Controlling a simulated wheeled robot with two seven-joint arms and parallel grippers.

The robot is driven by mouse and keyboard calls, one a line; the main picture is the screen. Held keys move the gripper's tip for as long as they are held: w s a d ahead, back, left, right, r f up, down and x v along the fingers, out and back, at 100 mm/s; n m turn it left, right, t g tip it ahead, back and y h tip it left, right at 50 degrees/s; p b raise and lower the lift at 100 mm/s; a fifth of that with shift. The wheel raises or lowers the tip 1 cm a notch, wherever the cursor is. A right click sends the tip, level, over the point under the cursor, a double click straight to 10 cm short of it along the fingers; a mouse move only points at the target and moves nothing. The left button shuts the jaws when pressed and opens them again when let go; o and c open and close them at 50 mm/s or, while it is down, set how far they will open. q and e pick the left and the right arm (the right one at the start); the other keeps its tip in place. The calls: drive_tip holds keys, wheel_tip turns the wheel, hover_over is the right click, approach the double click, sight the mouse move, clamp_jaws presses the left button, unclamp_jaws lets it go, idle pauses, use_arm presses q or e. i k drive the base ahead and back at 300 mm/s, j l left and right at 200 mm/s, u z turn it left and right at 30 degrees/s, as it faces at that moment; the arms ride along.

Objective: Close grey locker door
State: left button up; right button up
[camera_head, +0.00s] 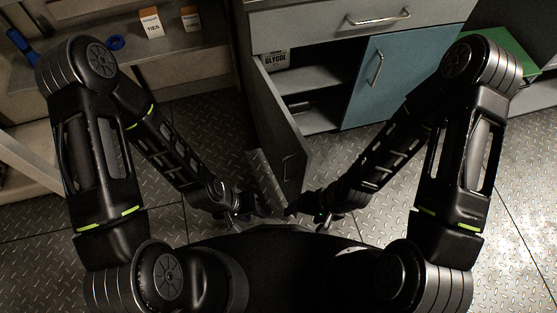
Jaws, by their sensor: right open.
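The grey locker door (270,115) stands open in the head view, swung out from the left side of the cabinet towards me. A small handle (288,167) shows near its near end. My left gripper (258,207) is low in the middle, left of the door's near end; its fingers are small and dark, and I cannot tell whether they are open. My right gripper (303,209) is open, close to the near end of the door on its right side. I cannot tell whether either gripper touches the door.
A workbench (190,45) with small boxes stands left. Metal floor (205,120) lies clear between them.

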sight(288, 154)
drive_tip(key=k+j, duration=0.1)
drive_tip(key=j, duration=0.35)
drive_tip(key=k+j, duration=0.1)
drive_tip(key=j, duration=0.3)
drive_tip(key=k+j, duration=0.1)
drive_tip(key=j, duration=0.35)
drive_tip(key=k+j, duration=0.1)
drive_tip(key=j, duration=0.35)
drive_tip(key=z, duration=0.05)
